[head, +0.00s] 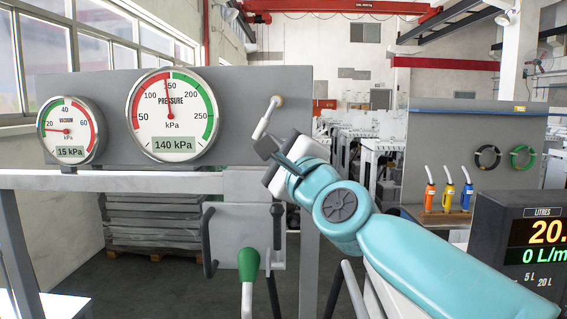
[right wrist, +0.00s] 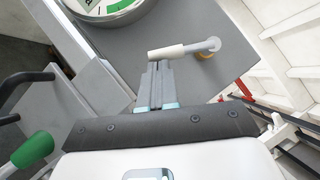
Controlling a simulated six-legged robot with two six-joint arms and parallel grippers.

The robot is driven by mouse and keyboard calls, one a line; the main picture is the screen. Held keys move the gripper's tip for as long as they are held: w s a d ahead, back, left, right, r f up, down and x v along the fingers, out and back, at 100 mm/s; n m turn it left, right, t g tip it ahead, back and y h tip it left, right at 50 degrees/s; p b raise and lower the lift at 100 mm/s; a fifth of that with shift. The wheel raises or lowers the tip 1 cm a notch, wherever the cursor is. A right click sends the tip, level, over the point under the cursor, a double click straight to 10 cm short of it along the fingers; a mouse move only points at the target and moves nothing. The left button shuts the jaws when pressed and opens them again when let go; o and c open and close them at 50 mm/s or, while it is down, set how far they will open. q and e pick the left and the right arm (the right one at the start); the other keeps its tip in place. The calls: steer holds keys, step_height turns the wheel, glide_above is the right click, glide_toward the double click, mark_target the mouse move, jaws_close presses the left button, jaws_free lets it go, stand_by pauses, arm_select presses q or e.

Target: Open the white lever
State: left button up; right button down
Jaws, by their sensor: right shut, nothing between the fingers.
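The white lever (head: 264,122) is on the grey panel, right of the large pressure gauge. In the head view it slants from its pivot at the upper right down to the lower left. In the right wrist view its pale grip (right wrist: 167,52) lies across the fingertips, with the grey rod running right to the pivot. My right gripper (head: 268,148) is shut and empty, its tips at the grip's free end. It also shows in the right wrist view (right wrist: 157,70). I cannot tell whether the tips touch the lever. My left gripper is not in view.
A pressure gauge (head: 171,115) reads 140 kPa and a vacuum gauge (head: 71,130) reads 15 kPa. A green-handled lever (head: 248,264) and a black handle (head: 208,243) are below the panel. A litres display (head: 520,245) stands at the right.

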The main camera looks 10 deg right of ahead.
steer(key=a+r+m+t+h+b, duration=0.1)
steer(key=a+m+t+h, duration=0.1)
steer(key=m+h, duration=0.2)
steer(key=w+a+r+m+t+h+b, duration=0.1)
steer(key=a+r+m+t+h, duration=0.1)
steer(key=m, duration=0.9)
steer(key=a+h, duration=0.1)
steer(key=h, duration=0.1)
steer(key=shift+a+r+h+b, duration=0.25)
steer(key=shift+a+h+b, duration=0.05)
steer(key=shift+h, duration=0.1)
steer(key=shift+w+a+r, duration=0.1)
steer(key=shift+r, duration=0.05)
